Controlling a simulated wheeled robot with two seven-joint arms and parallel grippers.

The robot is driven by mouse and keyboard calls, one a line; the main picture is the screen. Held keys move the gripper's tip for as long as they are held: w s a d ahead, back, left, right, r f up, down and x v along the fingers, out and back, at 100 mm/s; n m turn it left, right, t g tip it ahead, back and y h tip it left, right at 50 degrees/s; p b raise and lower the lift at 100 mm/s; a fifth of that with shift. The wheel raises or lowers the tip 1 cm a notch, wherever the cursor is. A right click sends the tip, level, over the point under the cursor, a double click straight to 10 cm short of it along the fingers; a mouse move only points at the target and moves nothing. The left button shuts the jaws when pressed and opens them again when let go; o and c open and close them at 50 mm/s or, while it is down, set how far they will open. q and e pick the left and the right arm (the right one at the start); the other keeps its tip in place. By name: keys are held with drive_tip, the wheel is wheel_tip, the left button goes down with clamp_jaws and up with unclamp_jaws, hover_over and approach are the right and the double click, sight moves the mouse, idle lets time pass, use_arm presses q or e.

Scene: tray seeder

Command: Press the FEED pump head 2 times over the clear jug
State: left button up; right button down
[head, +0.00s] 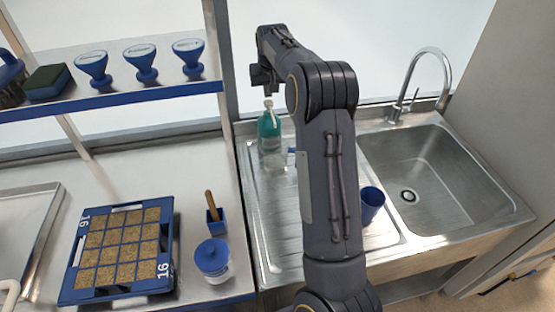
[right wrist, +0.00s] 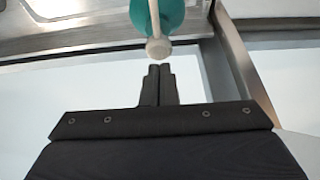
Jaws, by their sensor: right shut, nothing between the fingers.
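A teal bottle (head: 269,135) with a pale pump head (head: 268,104) stands at the back left of the steel drainboard. I cannot read a label on it. A clear jug (head: 275,163) stands just in front of it, beneath the pump side. My right gripper (head: 267,92) is shut and empty, pointing down just above the pump head. In the right wrist view, the shut fingertips (right wrist: 159,68) appear close to the pale pump head (right wrist: 158,49); I cannot tell whether they touch. The teal bottle (right wrist: 180,15) is partly cut off there. My left gripper is not in view.
A blue cup (head: 371,203) stands on the drainboard, right of my arm. The sink (head: 425,180) and tap (head: 430,60) lie further right. On the left counter are a seed tray (head: 165,235), a blue-lidded tub (head: 213,258) and a blue holder (head: 215,221). My right arm hides part of the drainboard.

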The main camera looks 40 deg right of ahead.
sight(268, 102)
drive_tip(key=shift+f, duration=0.1)
idle(0.6)
drive_tip(key=shift+f+b, duration=0.9)
drive_tip(key=shift+f, duration=0.55)
drive_tip(key=shift+r+p, duration=0.9)
drive_tip(key=shift+r, duration=0.05)
drive_tip(key=shift+r+p, duration=0.3)
drive_tip(key=shift+r, duration=0.15)
drive_tip(key=shift+f, duration=0.1)
